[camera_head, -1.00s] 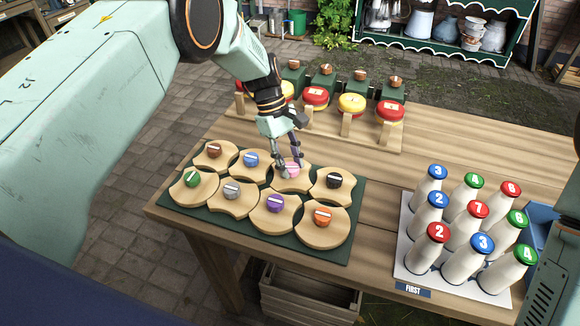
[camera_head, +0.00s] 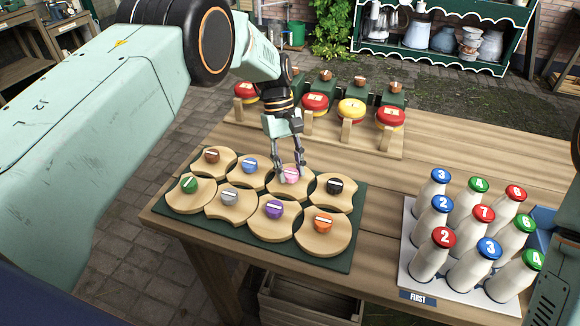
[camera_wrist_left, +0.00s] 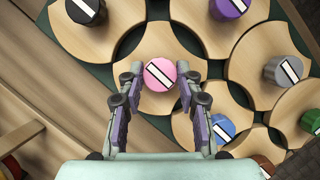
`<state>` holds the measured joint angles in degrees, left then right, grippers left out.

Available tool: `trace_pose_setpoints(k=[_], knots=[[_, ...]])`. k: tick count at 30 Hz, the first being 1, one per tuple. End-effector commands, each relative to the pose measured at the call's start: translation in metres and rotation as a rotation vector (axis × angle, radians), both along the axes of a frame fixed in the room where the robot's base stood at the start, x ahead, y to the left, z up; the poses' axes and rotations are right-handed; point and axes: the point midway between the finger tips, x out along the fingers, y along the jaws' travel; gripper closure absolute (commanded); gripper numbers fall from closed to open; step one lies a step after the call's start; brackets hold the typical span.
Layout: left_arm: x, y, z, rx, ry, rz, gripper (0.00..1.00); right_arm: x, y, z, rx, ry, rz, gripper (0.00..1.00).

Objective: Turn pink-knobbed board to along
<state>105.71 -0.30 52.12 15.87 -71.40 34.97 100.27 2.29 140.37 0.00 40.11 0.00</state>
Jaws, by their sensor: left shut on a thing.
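The pink-knobbed board (camera_head: 291,188) is a round wooden piece in the back row of the green mat (camera_head: 341,258), third from the left. Its pink knob (camera_wrist_left: 160,74) has a white bar, which runs diagonally in the left wrist view. My left gripper (camera_head: 292,177) points down over this board and is shut on the pink knob, one finger on each side. In the left wrist view the fingers (camera_wrist_left: 160,88) flank the knob. My right gripper is not in view.
Neighbouring boards with black (camera_head: 335,186), blue (camera_head: 250,165), purple (camera_head: 274,209) and other knobs fit close around it. Numbered bottles (camera_head: 467,268) stand in a tray at right. Red and yellow round pieces (camera_head: 351,110) stand on a wooden rack behind.

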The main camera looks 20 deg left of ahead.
Motion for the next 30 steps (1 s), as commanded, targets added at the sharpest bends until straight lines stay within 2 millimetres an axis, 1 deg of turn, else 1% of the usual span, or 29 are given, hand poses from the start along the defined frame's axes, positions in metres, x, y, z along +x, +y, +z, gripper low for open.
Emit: trace_pose_setpoints(k=[1, 4, 5, 12, 13, 23, 26, 30], knots=[[0.004, 0.001, 0.004, 0.001, -0.014, 0.0, 0.97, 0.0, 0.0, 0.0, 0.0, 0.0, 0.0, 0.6], [0.004, 0.001, 0.004, 0.0, -0.015, 0.001, 0.97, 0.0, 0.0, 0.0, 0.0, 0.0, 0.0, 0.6], [0.004, 0.001, 0.004, 0.0, -0.015, 0.001, 0.64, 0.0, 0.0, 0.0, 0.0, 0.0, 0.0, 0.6], [0.002, 0.0, 0.002, 0.0, -0.008, 0.001, 0.44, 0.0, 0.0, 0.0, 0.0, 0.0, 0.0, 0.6], [0.002, 0.0, 0.002, 0.0, -0.008, 0.001, 0.42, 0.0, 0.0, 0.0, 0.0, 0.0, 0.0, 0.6], [0.002, 0.001, 0.003, 0.0, -0.004, 0.001, 0.42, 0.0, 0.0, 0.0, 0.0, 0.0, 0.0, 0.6], [0.005, 0.003, 0.013, -0.001, -0.006, 0.001, 0.42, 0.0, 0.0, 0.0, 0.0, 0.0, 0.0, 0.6], [0.013, 0.01, 0.036, 0.0, -0.008, 0.001, 0.42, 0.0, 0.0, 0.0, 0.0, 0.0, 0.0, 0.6]])
